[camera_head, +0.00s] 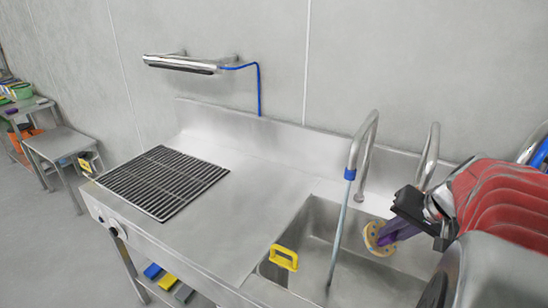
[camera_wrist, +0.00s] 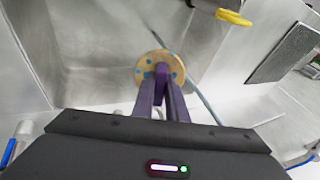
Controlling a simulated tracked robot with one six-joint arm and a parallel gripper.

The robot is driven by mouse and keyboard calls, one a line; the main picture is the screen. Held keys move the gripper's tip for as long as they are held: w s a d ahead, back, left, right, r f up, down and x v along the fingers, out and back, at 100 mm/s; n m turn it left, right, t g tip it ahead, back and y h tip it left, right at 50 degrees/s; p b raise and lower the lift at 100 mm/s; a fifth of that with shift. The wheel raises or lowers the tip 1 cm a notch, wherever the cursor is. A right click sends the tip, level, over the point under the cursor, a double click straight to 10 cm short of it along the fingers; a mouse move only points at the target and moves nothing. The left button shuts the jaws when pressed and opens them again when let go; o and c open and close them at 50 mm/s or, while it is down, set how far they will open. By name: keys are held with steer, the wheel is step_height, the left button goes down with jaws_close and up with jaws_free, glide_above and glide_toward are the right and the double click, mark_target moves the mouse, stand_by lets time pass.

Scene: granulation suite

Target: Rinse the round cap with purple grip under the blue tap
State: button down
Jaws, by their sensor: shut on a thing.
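My gripper (camera_head: 392,232) is over the right part of the sink (camera_head: 318,222), shut on the purple grip of the round cap (camera_head: 378,238). The cap is a yellowish disc with blue spots, and in the wrist view (camera_wrist: 148,76) it sits beyond the fingertips (camera_wrist: 161,84). The blue tap (camera_head: 350,173) is a curved steel spout with a blue collar, left of the cap. A thin blue-grey stream (camera_head: 338,238) runs from it down into the sink. In the head view the cap is to the right of this stream, apart from it.
A second steel spout (camera_head: 429,158) stands right of the blue tap. A yellow handle-shaped thing (camera_head: 284,257) is at the sink's left side. A black grate (camera_head: 163,181) lies on the counter at left. Bare counter (camera_head: 255,190) lies between grate and sink.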

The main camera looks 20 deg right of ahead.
steer(key=w+f, duration=0.2)
steer(key=w, duration=0.8)
steer(key=shift+w+a, duration=0.25)
steer(key=shift+w, duration=0.1)
stand_by(0.4)
steer(key=shift+d, duration=0.7)
stand_by(0.7)
steer(key=shift+a, duration=0.2)
steer(key=shift+a, duration=0.45)
stand_by(0.4)
steer(key=shift+s, duration=0.15)
steer(key=shift+s+d, duration=0.15)
steer(key=shift+s, duration=3.75)
